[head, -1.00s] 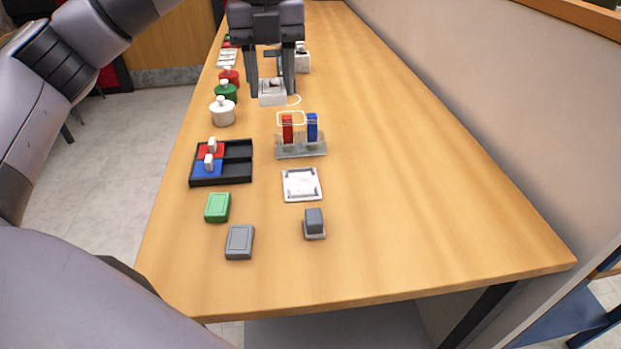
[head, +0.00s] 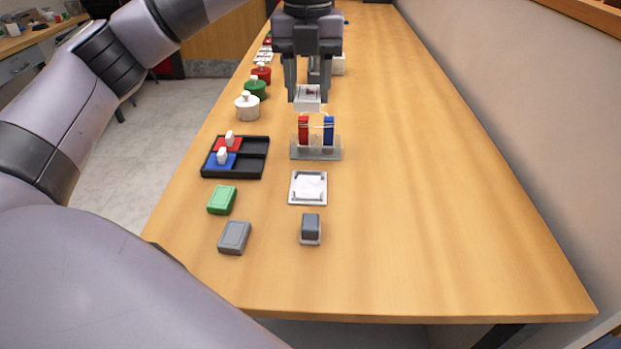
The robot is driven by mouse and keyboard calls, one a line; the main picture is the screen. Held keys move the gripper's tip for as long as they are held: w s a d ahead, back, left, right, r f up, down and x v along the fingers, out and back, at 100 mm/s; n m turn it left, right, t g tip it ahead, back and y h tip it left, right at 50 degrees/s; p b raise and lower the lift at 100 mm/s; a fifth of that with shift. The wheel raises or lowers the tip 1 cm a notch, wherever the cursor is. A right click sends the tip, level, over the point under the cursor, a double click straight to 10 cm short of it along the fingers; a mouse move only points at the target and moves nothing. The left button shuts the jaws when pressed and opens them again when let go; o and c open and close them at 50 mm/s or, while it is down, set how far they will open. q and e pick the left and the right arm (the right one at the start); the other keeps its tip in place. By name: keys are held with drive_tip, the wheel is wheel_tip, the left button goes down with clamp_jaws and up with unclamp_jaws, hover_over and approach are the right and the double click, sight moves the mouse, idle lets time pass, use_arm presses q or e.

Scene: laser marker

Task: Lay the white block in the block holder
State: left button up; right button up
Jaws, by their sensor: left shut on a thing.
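My left gripper (head: 307,90) points down over the far part of the table, with its fingers on either side of the white block (head: 307,104). It is shut on the block, which has a small dark and reddish mark on top. A square, pale tray with grey raised edges (head: 294,202), which looks like the block holder, lies nearer on the table, in front of the clear rack. I cannot tell for sure that it is the holder. The block is apart from it, farther back. My right gripper is not in view.
A clear rack (head: 316,155) with upright red and blue pieces stands between block and tray. To the left are a black tray (head: 255,169), lidded jars (head: 247,107), a green box (head: 222,200) and a grey box (head: 234,238). A dark grey block (head: 311,226) stands in front. The table's right side is clear.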

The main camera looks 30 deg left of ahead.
sight(308, 187)
use_arm(q)
wheel_tip(308, 187, down, 18)
drive_tip(key=shift+r, duration=0.2)
drive_tip(key=shift+f, duration=0.35)
drive_tip(key=o, duration=1.1)
drive_tip(key=shift+r, duration=0.1)
drive_tip(key=shift+r, duration=0.1)
wheel_tip(308, 187, up, 12)
drive_tip(key=shift+r, duration=0.2)
